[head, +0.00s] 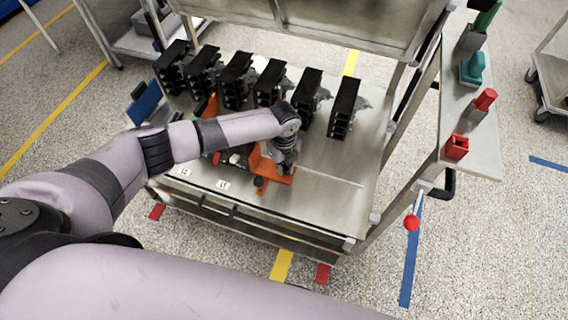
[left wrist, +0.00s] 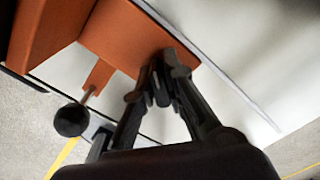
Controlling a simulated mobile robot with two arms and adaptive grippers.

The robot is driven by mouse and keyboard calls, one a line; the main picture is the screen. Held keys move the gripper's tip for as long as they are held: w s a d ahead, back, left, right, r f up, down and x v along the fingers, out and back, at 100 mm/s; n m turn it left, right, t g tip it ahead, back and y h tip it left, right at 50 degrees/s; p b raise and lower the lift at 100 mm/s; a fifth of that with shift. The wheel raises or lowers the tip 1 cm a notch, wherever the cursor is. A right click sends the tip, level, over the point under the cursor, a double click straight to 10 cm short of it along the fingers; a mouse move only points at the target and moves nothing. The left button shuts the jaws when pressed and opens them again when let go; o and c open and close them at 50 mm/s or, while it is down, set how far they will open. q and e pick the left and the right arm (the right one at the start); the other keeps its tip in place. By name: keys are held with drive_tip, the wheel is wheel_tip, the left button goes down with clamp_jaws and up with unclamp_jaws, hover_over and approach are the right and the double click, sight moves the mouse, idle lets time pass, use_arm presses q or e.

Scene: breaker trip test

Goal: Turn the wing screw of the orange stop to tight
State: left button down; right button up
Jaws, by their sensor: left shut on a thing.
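The orange stop (head: 257,162) stands on the metal worktop near its front edge; it also fills the upper left of the left wrist view (left wrist: 112,36). An orange tab with a black ball knob (left wrist: 72,119) sticks out from it. My left gripper (head: 284,167) is down at the stop. In the left wrist view its fingertips (left wrist: 160,84) are close together against the orange face, closed around a small dark part, which I take for the wing screw. The fingers hide most of the screw, so its angle cannot be told. My right gripper is not in view.
Several black breakers (head: 270,82) stand in a row along the back of the worktop (head: 325,185). My left arm crosses over the worktop's left part. A side shelf (head: 478,158) at right holds red and teal pieces. The worktop right of the stop is clear.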

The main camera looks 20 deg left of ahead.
use_arm(q)
drive_tip(key=shift+m, duration=1)
drive_tip(key=shift+f, duration=0.1)
drive_tip(key=shift+s+m+b, duration=0.1)
drive_tip(key=shift+m+b, duration=0.25)
drive_tip(key=shift+m, duration=0.65)
drive_tip(key=shift+m, duration=1)
drive_tip(key=shift+m+b, duration=0.4)
drive_tip(key=shift+m, duration=0.6)
